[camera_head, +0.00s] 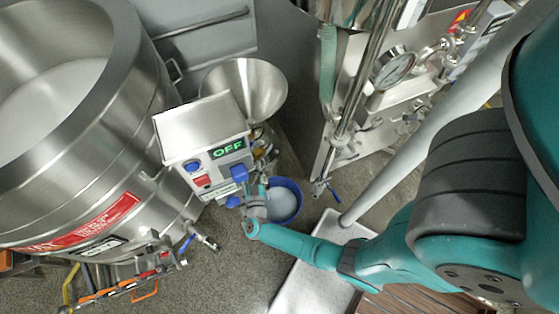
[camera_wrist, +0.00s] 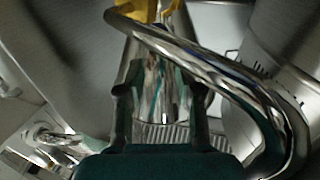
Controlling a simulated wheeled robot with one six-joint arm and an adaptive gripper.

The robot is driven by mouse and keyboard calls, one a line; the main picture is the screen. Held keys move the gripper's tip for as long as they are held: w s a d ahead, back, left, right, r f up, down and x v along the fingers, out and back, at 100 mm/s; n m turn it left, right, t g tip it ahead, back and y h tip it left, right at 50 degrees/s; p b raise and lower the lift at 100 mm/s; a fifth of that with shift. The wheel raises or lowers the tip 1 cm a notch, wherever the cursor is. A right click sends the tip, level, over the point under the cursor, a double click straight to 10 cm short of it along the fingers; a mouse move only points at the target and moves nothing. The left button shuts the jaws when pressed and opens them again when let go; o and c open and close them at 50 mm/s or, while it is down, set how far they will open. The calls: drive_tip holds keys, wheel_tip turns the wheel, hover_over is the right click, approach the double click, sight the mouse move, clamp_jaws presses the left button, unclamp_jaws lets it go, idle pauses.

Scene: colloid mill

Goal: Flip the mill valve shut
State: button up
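The colloid mill (camera_head: 203,128) is a steel box with a green OFF display, a blue knob and a steel funnel (camera_head: 250,88) behind it. My gripper (camera_head: 256,205) is low at the mill's front right, beside the blue bucket. In the wrist view, the two fingers of my gripper (camera_wrist: 160,95) are apart. Shiny steel pipework (camera_wrist: 160,78) shows beyond and between them; I cannot tell whether they touch it. A yellow part (camera_wrist: 150,10) is at the top of that view, and a small yellow part (camera_head: 260,152) shows beside the mill. I cannot identify the valve handle for certain.
A blue bucket (camera_head: 297,187) with pale contents stands right of my gripper. A large steel vessel (camera_head: 130,95) fills the left. A steel panel with a gauge (camera_head: 393,68) and pipes is at the upper right. A bent chrome pipe (camera_wrist: 215,70) crosses the wrist view closely.

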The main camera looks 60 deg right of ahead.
drive_tip(key=shift+w+d+n+t+y, duration=0.8)
drive_tip(key=shift+w+d, duration=0.45)
drive_tip(key=shift+d, duration=1.4)
drive_tip(key=v, duration=1.1)
drive_tip(key=s+a+r+n+t+y, duration=0.2)
drive_tip(key=s+a+r+y, duration=0.1)
drive_tip(key=s+r, duration=0.3)
drive_tip(key=s+a+r+n+t+y, duration=0.2)
drive_tip(key=s+a+r+n+y, duration=0.1)
drive_tip(key=s+a+r+y, duration=0.1)
drive_tip(key=shift+s+a+r+t+y, duration=0.2)
drive_tip(key=shift+s+r+t+y, duration=0.25)
drive_tip(key=shift+s+r, duration=1.1)
drive_tip(key=shift+w+r, duration=0.25)
